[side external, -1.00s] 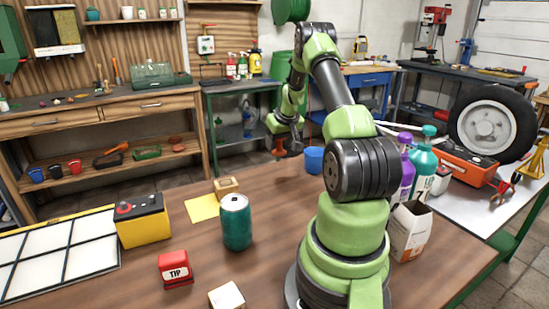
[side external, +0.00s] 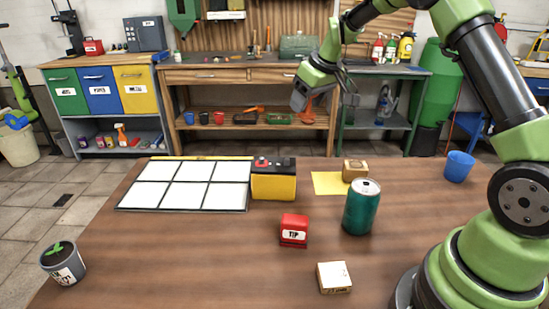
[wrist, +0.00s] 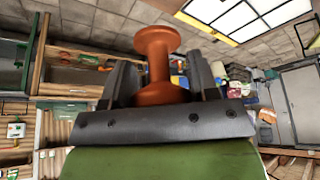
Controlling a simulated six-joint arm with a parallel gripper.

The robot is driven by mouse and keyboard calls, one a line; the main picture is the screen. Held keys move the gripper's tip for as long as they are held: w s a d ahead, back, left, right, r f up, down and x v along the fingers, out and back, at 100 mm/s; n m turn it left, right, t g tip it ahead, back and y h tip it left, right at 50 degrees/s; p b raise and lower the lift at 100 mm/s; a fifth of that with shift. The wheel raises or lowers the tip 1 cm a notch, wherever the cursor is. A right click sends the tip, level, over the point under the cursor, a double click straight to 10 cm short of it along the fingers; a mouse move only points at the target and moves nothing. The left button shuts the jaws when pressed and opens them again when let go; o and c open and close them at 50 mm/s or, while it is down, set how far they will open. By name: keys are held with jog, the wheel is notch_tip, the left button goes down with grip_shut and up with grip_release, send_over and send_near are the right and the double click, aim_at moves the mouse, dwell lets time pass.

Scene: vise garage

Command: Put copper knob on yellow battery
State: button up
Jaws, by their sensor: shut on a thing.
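The copper knob (wrist: 160,65) is spool-shaped, with a round flat end and a narrower neck. In the wrist view it stands between the two dark fingers of my gripper (wrist: 160,82), which is shut on it. In the side view my gripper (side external: 325,98) is raised, behind and above the table. The knob's outline there is hard to separate from a reddish thing on the shelf behind. The yellow battery (side external: 274,187) stands upright on the table against the panel's right edge. It has a black top with a red part on it. My gripper is clear of the battery.
A white gridded panel (side external: 185,184) lies left of the battery. A yellow sheet (side external: 328,184), wooden block (side external: 355,170) and green can (side external: 361,209) are to its right. A red TIP box (side external: 294,230) and white-topped block (side external: 334,277) are nearer. A blue cup (side external: 459,166) stands far right.

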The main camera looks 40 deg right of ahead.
jog(key=w+a+r+n, duration=0.2)
jog(key=a, duration=0.7)
send_over(274, 164)
jog(key=shift+y, duration=0.4)
notch_tip(274, 164, down, 10)
jog(key=shift+w+r, duration=0.1)
jog(key=shift+r, duration=0.1)
jog(key=shift+f, duration=0.55)
jog(key=o, duration=1)
jog(key=shift+r, duration=0.1)
